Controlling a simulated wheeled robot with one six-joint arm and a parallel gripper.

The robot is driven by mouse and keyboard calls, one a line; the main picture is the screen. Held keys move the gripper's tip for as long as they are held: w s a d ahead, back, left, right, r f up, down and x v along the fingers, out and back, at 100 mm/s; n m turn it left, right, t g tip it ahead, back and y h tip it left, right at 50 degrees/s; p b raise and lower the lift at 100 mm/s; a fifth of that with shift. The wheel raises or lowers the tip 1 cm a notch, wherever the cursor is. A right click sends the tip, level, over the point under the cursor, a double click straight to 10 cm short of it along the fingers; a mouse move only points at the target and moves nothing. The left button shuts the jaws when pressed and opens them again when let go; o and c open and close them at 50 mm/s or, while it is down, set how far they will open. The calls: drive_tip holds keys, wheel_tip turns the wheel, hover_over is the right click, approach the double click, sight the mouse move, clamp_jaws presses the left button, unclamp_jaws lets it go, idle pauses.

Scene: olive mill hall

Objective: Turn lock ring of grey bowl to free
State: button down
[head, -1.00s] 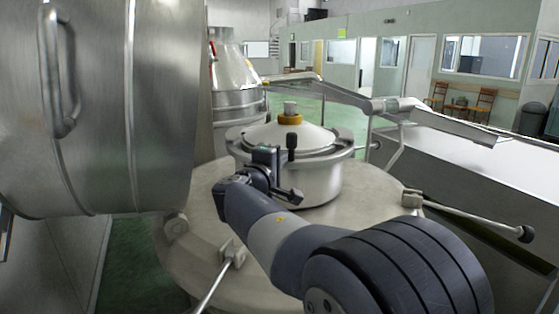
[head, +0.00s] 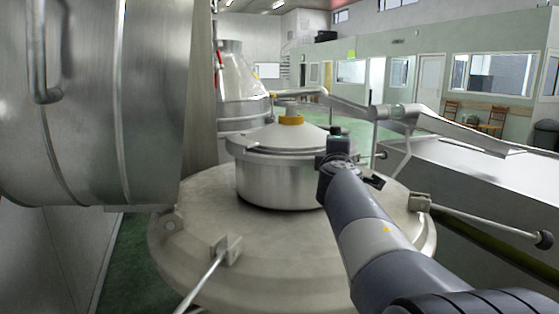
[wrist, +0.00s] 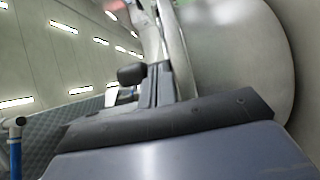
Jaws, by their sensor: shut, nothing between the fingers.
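The grey bowl (head: 285,183) is a metal drum with a shallow conical lid, standing on a wide round metal cover. A yellow ring (head: 291,120) sits at the top of the lid. A metal rim band (head: 262,151) runs around the lid edge; I cannot tell which of the two is the lock ring. My gripper (head: 338,147) is shut and empty at the right side of the bowl, hiding part of its right rim. It also shows in the wrist view (wrist: 155,82), beside a large curved metal surface (wrist: 240,55); contact cannot be told.
A large metal cylinder (head: 95,110) with a handle fills the left. The round cover (head: 195,215) carries clamp rods at front (head: 208,278) and right (head: 490,220). A metal trough arm (head: 345,107) crosses behind the bowl. Free room shows above the lid.

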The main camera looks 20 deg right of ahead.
drive_tip(key=w+d+n+t+y+p, duration=0.1)
drive_tip(key=w+d+p, duration=0.4)
drive_tip(key=d, duration=0.6)
drive_tip(key=shift+d+n+y, duration=0.3)
drive_tip(key=shift+d+y, duration=0.1)
drive_tip(key=shift+y, duration=0.3)
drive_tip(key=shift+w, duration=0.1)
drive_tip(key=shift+a, duration=0.1)
